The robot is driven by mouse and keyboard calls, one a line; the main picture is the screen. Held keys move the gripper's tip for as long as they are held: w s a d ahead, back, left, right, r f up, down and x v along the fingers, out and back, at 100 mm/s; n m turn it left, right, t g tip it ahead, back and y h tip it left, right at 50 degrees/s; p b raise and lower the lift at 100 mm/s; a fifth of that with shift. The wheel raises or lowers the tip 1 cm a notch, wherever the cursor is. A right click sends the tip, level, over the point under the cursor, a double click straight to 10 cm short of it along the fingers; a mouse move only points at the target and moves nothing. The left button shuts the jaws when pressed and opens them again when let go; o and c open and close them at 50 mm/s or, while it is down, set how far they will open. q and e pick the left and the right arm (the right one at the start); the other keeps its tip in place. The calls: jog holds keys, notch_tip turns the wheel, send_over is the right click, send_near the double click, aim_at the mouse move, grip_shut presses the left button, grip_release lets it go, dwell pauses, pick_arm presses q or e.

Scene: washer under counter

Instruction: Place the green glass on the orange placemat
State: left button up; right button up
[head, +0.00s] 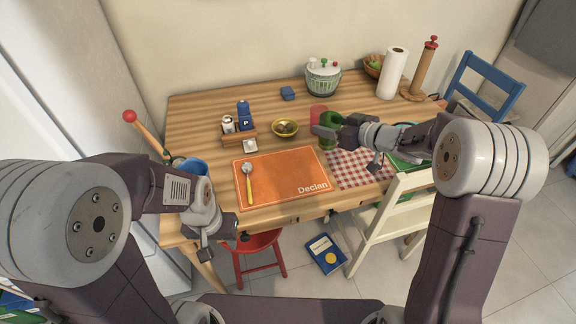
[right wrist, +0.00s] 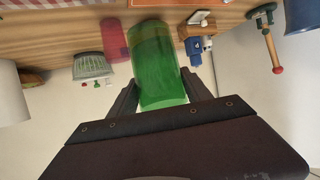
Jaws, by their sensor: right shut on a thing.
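The green glass (head: 331,119) is at my right gripper (head: 322,132), over the table behind the checkered mat. In the right wrist view the green glass (right wrist: 160,65) sits between the two fingers of my right gripper (right wrist: 158,95), which is shut on it. I cannot tell whether its base touches the table. The orange placemat (head: 283,190) lies at the front of the table, left of the glass; it reads "Declan" and bears a yellow-handled spoon (head: 248,184). My left gripper (head: 222,238) hangs before the table's front left edge, its opening unclear.
A red glass (head: 318,112) stands close behind the green one. A yellow bowl (head: 285,128) and a wooden caddy (head: 239,137) stand behind the placemat. A red checkered mat (head: 358,170) lies right of it. A white chair (head: 392,222) stands at the front right.

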jog(key=a+f+b, duration=0.2)
jog(key=a+f, duration=0.1)
jog(key=s+a+f+b, duration=0.1)
jog(key=a+f+b, duration=0.2)
jog(key=s+a+f+b, duration=0.1)
jog(key=a+f+b, duration=0.1)
jog(key=a+f, duration=0.1)
jog(key=shift+a+f+b, duration=0.1)
jog(key=shift+f+b, duration=0.25)
jog(key=shift+f, duration=0.25)
jog(key=shift+r, duration=0.15)
jog(key=o, duration=1.6)
jog(key=shift+f, duration=0.2)
